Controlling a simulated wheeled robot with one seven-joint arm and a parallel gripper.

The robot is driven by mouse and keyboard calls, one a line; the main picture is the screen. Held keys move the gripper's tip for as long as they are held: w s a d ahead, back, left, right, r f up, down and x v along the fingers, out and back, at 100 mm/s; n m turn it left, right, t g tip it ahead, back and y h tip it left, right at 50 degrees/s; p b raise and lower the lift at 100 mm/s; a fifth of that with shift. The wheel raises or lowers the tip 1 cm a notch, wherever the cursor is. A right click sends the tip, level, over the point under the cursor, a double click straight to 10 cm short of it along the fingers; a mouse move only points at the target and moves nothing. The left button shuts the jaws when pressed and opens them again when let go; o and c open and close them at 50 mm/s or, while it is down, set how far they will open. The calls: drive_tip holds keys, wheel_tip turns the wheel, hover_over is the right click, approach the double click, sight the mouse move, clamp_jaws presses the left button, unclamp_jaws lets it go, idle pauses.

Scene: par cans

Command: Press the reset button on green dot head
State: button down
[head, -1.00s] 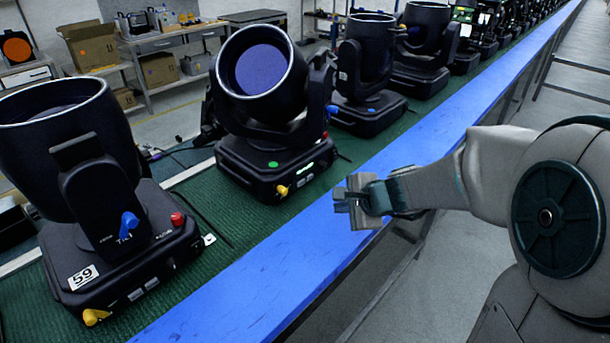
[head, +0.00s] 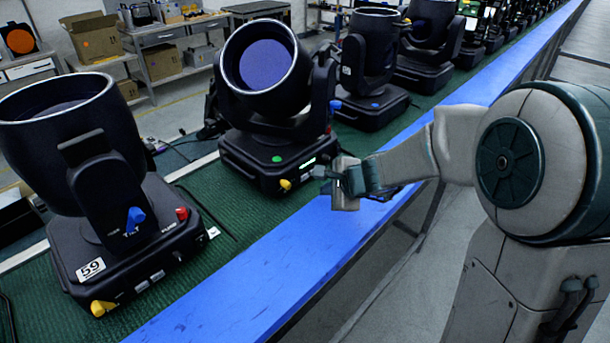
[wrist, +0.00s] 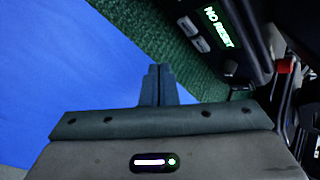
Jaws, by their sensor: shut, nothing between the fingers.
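The green dot head (head: 262,118) is a black moving light on the conveyor, with a green dot (head: 277,158) on its base. A lit green display (head: 307,164) is on the base's front; in the wrist view the display (wrist: 222,26) reads "NO RESET". A red button (wrist: 285,66) shows at the right of the wrist view, near the base's corner. My gripper (head: 318,173) is shut and empty, just right of the base's front in the head view. In the wrist view its fingertips (wrist: 160,68) are over the blue edge, apart from the button.
A head marked 59 (head: 85,165), with a red button (head: 182,213), stands at the left. A head with a blue dot (head: 370,65) and several others stand behind. The blue rail (head: 260,260) borders the green belt (head: 215,205). The rail's near stretch is clear.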

sight(304, 177)
drive_tip(key=shift+w+a, duration=0.55)
drive_tip(key=shift+a, duration=0.2)
drive_tip(key=shift+w+a, duration=0.55)
drive_tip(key=shift+a, duration=0.15)
drive_tip(key=shift+w, duration=0.1)
idle(0.9)
drive_tip(key=shift+w+a, duration=0.2)
drive_tip(key=shift+a, duration=0.1)
drive_tip(key=shift+w+a, duration=0.2)
drive_tip(key=shift+a, duration=0.1)
idle(0.6)
drive_tip(key=shift+d, duration=0.1)
drive_tip(key=shift+s+d, duration=0.5)
drive_tip(key=shift+d, duration=0.05)
